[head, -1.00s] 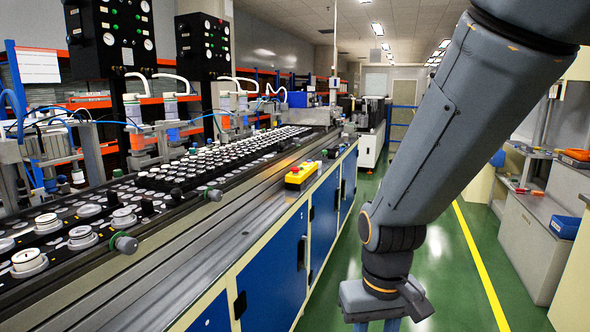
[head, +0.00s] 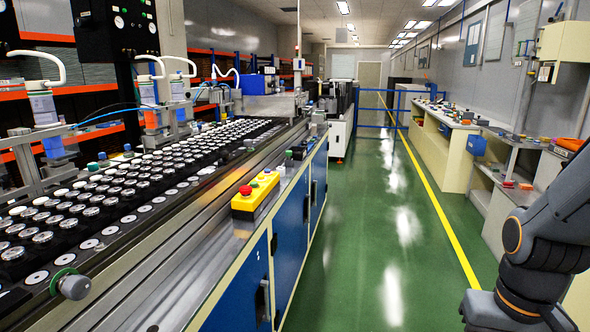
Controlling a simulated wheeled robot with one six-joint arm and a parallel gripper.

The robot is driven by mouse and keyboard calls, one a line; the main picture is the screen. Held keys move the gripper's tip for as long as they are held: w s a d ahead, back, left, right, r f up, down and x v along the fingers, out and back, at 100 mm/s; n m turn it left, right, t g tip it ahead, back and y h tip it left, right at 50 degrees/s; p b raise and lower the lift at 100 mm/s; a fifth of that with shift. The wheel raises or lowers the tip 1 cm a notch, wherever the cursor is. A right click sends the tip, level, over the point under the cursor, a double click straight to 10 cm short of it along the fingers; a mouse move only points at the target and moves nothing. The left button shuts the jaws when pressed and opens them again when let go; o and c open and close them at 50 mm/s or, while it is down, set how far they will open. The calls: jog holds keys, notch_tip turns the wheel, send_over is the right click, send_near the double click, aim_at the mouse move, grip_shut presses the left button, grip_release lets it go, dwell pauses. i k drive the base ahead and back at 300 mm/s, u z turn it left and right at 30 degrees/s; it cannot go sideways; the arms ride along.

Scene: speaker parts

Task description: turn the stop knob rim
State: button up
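A yellow control box (head: 243,206) sits on the metal edge of the conveyor bench, left of the picture's middle. A red stop knob (head: 245,190) stands on the near end of its top, and its rim is too small to make out clearly. Smaller buttons sit farther back on the same box. My arm comes in at the lower right, well to the right of the box across the aisle. My gripper's fingers are below the picture, so I cannot see whether they are open or shut. Nothing touches the knob.
The conveyor (head: 130,215) on the left carries rows of round speaker parts. A grey round handle (head: 74,287) sticks out at its near edge. Blue cabinet doors (head: 290,240) face the aisle. The green floor (head: 375,250) is clear. A workbench (head: 445,150) lines the right wall.

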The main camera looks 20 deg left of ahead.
aim_at(241, 191)
jog(key=u, duration=0.1)
jog(key=i, duration=1)
jog(key=u, duration=0.9)
jog(key=i, duration=0.7)
jog(key=u, duration=0.55)
